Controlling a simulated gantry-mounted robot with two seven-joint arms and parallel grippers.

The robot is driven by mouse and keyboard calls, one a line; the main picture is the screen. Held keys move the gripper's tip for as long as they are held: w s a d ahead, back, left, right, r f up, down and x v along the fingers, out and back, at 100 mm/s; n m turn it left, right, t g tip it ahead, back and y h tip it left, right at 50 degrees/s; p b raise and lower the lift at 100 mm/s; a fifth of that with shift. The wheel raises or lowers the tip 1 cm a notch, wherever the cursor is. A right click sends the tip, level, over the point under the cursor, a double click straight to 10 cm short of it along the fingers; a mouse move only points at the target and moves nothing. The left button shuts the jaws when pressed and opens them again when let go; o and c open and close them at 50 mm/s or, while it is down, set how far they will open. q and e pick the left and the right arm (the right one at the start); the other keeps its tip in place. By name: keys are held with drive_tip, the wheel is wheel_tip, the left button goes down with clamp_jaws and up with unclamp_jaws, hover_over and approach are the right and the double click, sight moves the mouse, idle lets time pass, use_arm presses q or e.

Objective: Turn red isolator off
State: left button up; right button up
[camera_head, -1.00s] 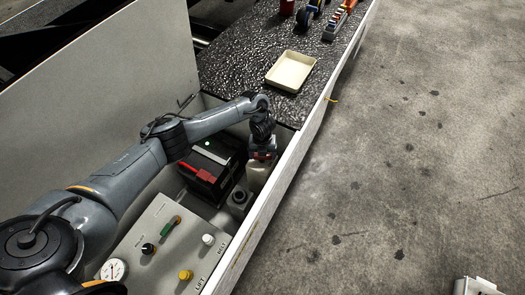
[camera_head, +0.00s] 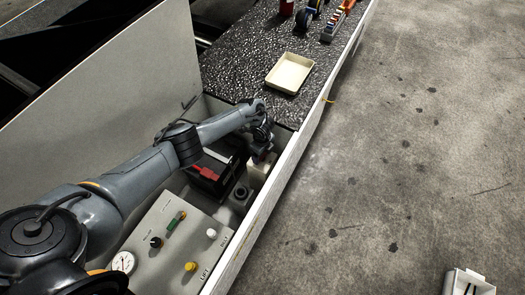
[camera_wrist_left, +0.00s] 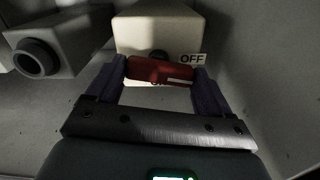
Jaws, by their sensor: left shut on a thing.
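The red isolator handle (camera_wrist_left: 160,71) sits on the front of a cream isolator box (camera_wrist_left: 158,28) in the left wrist view. My left gripper (camera_wrist_left: 161,73) is shut on it, one purple finger at each end. The handle lies crosswise in that picture, with a pale mark near its right end. An OFF label (camera_wrist_left: 191,58) shows just beyond that end; another label below the handle is mostly hidden. In the head view my left gripper (camera_head: 262,151) reaches down to the cream box (camera_head: 257,173) inside the loader compartment, covering most of the handle.
A grey socket block (camera_head: 240,194) stands beside the isolator box. A black battery with a red terminal cover (camera_head: 208,173) is to the left. A control panel (camera_head: 170,235) with knobs and a gauge is nearer. The compartment's white side wall (camera_head: 262,205) stands close on the right.

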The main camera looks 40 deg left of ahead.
use_arm(q)
drive_tip(key=shift+n+p, duration=0.3)
drive_tip(key=shift+n, duration=0.7)
drive_tip(key=o, duration=0.9)
drive_tip(key=shift+o, duration=0.2)
drive_tip(key=shift+r, duration=0.1)
wheel_tip(320, 180, up, 11)
drive_tip(key=p, duration=0.4)
drive_tip(key=shift+p, duration=0.35)
